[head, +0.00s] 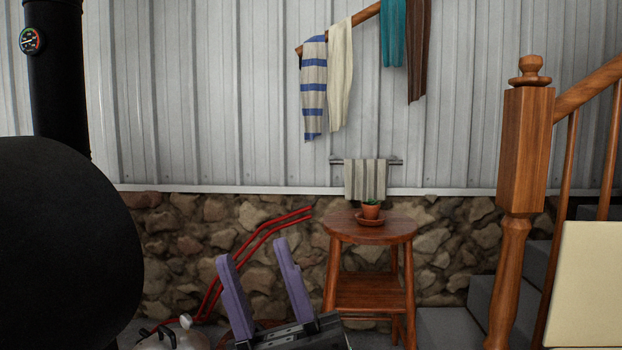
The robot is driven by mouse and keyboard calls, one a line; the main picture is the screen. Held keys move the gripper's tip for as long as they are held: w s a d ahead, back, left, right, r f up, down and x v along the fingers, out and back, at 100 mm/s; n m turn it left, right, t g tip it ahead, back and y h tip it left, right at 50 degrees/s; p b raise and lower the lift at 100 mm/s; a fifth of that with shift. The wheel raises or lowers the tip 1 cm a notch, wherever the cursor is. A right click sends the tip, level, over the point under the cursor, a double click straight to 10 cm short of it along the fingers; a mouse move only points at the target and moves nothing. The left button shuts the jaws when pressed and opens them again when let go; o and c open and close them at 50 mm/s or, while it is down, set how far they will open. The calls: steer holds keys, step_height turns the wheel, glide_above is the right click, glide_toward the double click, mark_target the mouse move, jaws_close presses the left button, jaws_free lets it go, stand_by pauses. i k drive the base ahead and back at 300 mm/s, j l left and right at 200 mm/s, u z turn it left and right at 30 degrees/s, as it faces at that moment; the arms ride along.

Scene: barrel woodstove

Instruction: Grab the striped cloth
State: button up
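Two striped cloths hang on the far wall in the head view. A cloth with vertical grey and cream stripes (365,179) drapes over a short metal bar (397,162) just above the stool. A white cloth with blue horizontal stripes (314,88) hangs higher up, at the lower left end of a slanted wooden pole. My gripper (253,254) is at the bottom of the view, left of the stool and below both cloths. Its two purple fingers point up and stand well apart, with nothing between them.
Red bars (264,235) rise behind my gripper. The black barrel stove (60,250) fills the left. A wooden stair post (526,150) and a cream panel (585,285) stand at right.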

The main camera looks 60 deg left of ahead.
mark_target(364, 179)
steer(key=u, duration=1.45)
